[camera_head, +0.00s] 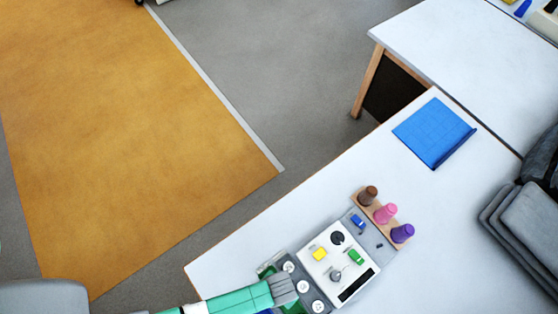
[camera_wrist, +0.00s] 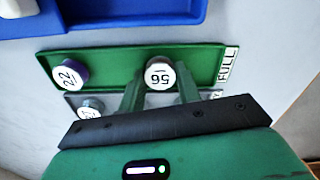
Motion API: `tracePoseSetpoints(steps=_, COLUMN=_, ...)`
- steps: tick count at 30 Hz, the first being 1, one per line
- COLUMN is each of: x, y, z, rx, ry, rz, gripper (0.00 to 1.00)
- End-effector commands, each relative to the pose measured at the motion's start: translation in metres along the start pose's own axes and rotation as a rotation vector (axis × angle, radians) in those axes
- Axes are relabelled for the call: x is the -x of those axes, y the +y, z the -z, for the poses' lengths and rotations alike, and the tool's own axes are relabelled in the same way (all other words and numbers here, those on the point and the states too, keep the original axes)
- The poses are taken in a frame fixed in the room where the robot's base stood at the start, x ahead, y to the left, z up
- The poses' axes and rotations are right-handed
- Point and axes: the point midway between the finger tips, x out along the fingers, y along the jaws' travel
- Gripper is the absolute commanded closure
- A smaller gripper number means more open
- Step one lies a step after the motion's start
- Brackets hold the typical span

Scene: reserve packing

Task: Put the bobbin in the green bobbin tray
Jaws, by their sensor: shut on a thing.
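In the wrist view my gripper (camera_wrist: 160,78) is shut on a white-topped bobbin (camera_wrist: 160,73) with a number on its top. The held bobbin is over the right part of the green bobbin tray (camera_wrist: 115,54), near its FULL label. I cannot tell whether it touches the tray floor. Another numbered bobbin (camera_wrist: 70,73), with a purple side, is at the left end of the green tray. In the head view my gripper (camera_head: 285,291) is at the lower middle, and part of the green tray (camera_head: 266,269) shows beside it.
A grey tray (camera_wrist: 108,99) with a numbered bobbin (camera_wrist: 90,108) lies along the green tray, partly hidden by my gripper. A blue tray (camera_wrist: 130,20) is on the other side. A control panel (camera_head: 340,262) and a rack of colored spools (camera_head: 385,214) stand nearby.

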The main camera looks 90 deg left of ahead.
Motion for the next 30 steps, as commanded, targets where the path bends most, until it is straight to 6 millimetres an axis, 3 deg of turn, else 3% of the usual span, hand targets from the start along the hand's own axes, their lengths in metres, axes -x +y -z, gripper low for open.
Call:
tracePoseSetpoints(steps=7, x=-0.003, y=0.000, z=0.000, rx=0.000, ry=0.000, rz=0.000, gripper=0.88)
tracePoseSetpoints(steps=8, x=-0.003, y=0.000, z=0.000, rx=0.000, ry=0.000, rz=0.000, gripper=0.65)
tracePoseSetpoints(steps=11, x=-0.002, y=0.000, z=0.000, rx=0.000, ry=0.000, rz=0.000, gripper=0.46)
tracePoseSetpoints(steps=21, x=0.005, y=0.000, z=0.000, rx=0.000, ry=0.001, rz=0.000, gripper=0.45)
tracePoseSetpoints(steps=30, x=0.077, y=0.000, z=0.000, rx=-0.001, ry=0.002, rz=-0.001, gripper=0.45)
